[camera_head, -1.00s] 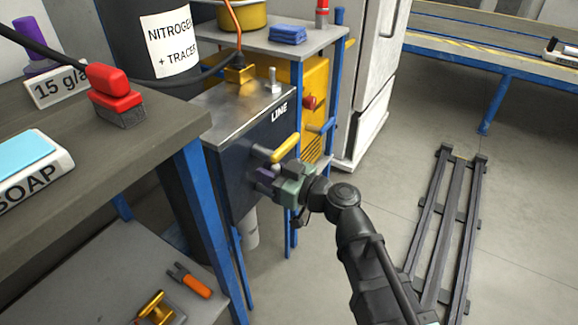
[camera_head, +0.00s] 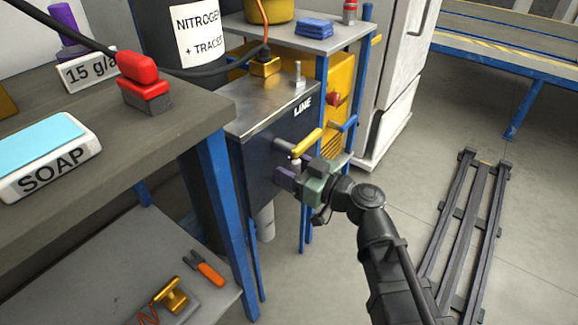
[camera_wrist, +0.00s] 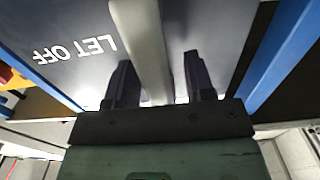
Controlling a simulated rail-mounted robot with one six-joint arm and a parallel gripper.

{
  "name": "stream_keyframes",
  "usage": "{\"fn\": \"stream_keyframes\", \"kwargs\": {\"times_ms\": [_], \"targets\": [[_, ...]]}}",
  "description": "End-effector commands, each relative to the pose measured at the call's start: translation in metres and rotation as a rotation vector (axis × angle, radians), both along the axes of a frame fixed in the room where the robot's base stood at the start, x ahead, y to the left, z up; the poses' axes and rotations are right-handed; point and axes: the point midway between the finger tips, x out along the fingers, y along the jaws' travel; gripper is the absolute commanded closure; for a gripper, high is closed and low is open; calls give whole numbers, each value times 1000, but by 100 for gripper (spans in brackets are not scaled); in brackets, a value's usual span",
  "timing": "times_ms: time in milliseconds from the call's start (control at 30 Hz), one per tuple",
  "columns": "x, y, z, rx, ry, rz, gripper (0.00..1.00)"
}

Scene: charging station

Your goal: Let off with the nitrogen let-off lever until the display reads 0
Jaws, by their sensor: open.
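A dark box marked LINE (camera_head: 258,128) has a yellow lever (camera_head: 308,141) on its front. My gripper (camera_head: 289,172) is at the front of the box, just below the yellow lever. In the wrist view the upside-down words LET OFF show on the dark panel (camera_wrist: 70,50). A pale grey bar (camera_wrist: 143,45), apparently the let-off lever, runs between the two fingers of my gripper (camera_wrist: 157,75). The fingers are open, with a gap visible on the right of the bar. In the head view my gripper mostly hides this bar. I see no display reading.
A workbench (camera_head: 165,135) with a soap block (camera_head: 48,160) and a red-handled brush (camera_head: 142,82) stands on the left. A dark cylinder labelled nitrogen (camera_head: 160,50) is behind the box. A blue-legged shelf (camera_head: 345,40) stands behind right. Floor rails (camera_head: 468,235) lie right.

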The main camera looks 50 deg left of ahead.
Motion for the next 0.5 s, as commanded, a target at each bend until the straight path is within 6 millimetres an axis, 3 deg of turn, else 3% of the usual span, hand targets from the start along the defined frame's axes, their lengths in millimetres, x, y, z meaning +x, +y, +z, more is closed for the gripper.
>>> {"fn": "stream_keyframes", "kwargs": {"times_ms": [300, 500], "targets": [[12, -76, 0, 0, -1, -5, 51], [17, -98, 0, 0, -1, -2, 51]]}}
